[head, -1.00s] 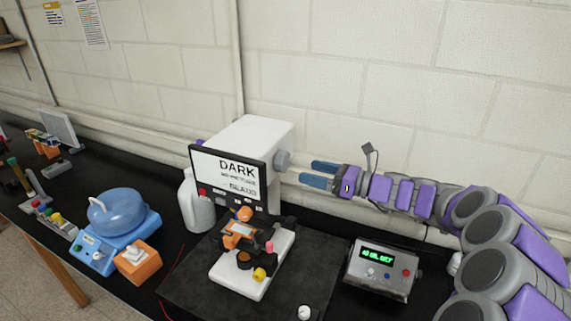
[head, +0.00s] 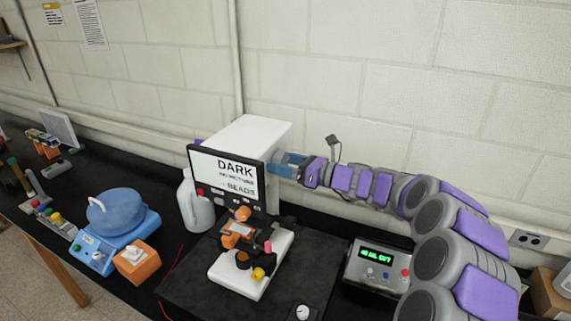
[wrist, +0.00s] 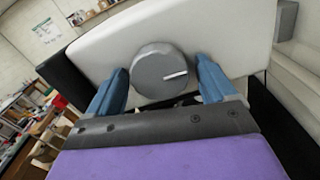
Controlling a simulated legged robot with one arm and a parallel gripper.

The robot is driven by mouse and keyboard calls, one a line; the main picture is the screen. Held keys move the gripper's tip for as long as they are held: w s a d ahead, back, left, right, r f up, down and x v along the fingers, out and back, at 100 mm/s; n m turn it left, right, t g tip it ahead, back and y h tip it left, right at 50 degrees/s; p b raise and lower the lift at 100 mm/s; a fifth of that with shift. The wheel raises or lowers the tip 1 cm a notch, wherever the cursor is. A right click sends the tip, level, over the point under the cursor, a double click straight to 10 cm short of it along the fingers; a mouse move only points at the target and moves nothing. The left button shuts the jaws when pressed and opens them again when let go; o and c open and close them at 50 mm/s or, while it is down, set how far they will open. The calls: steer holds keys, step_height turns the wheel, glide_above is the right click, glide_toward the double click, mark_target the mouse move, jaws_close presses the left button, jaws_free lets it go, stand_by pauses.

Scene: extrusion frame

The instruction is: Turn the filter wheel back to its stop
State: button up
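The filter wheel is a grey round knob (wrist: 160,72) with a white pointer line, on the side of a white box (head: 262,132). In the wrist view its line points to the right. My gripper (wrist: 160,85) is open, with one blue finger on each side of the knob. A gap shows between the knob and each finger, so it does not grip the knob. In the head view my gripper (head: 288,164) is at the box's right side, and its fingers hide most of the knob. No stop mark can be made out.
A screen reading "DARK" (head: 228,172) is on the box's front. A microscope (head: 245,255) stands on a black slab below. A meter with a green display (head: 378,268) is at right. A white jug (head: 195,205) and a blue centrifuge-like device (head: 118,225) stand left.

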steer(key=shift+d, duration=0.3)
steer(key=c, duration=0.9)
steer(key=shift+n, duration=0.4)
steer(key=n+b, duration=1.3)
steer(key=n, duration=0.4)
steer(key=shift+f, duration=0.1)
steer(key=shift+b, duration=0.3)
steer(key=o, duration=0.9)
steer(key=shift+w, duration=0.1)
steer(key=shift+o, duration=0.6)
